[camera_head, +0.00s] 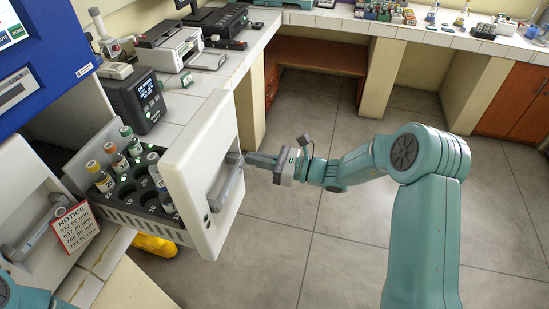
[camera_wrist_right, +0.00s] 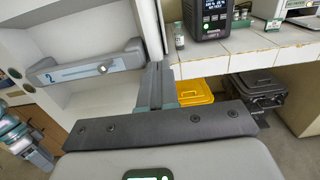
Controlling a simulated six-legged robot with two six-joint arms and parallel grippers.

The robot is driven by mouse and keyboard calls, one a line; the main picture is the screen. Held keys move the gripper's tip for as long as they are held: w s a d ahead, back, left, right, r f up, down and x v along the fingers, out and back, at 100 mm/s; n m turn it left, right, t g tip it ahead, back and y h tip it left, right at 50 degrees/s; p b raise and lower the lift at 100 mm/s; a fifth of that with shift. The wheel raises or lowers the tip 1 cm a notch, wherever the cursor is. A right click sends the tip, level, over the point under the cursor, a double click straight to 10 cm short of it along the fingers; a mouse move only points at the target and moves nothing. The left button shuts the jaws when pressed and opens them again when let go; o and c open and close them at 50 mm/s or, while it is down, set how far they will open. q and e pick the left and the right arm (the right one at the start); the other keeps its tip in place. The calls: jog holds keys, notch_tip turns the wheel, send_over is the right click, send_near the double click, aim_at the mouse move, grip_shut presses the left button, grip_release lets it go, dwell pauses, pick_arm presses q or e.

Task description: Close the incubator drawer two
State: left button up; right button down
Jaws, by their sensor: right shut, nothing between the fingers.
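The incubator drawer two is pulled out, its white front panel (camera_head: 196,165) standing clear of the cabinet. Its grey bar handle (camera_head: 228,187) also shows in the right wrist view, marked with a 2 (camera_wrist_right: 85,66). Inside the drawer is a dark rack (camera_head: 140,190) with several capped vials and some empty holes. My right gripper (camera_head: 247,159) is shut and empty, its tips at the panel's outer face by the far end of the handle. In the wrist view the shut fingers (camera_wrist_right: 156,85) lie right of the handle; contact is unclear. My left gripper is out of view.
Another white drawer front (camera_head: 25,185) with a handle and a notice card (camera_head: 75,226) is at the left. A dark display device (camera_head: 135,97) stands on the tiled counter behind the drawer. A yellow bin (camera_wrist_right: 194,91) is below the counter. Open floor lies to the right.

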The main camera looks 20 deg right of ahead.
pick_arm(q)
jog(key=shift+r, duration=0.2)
pick_arm(e)
jog(key=shift+w+a, duration=0.35)
jog(key=shift+a, duration=0.05)
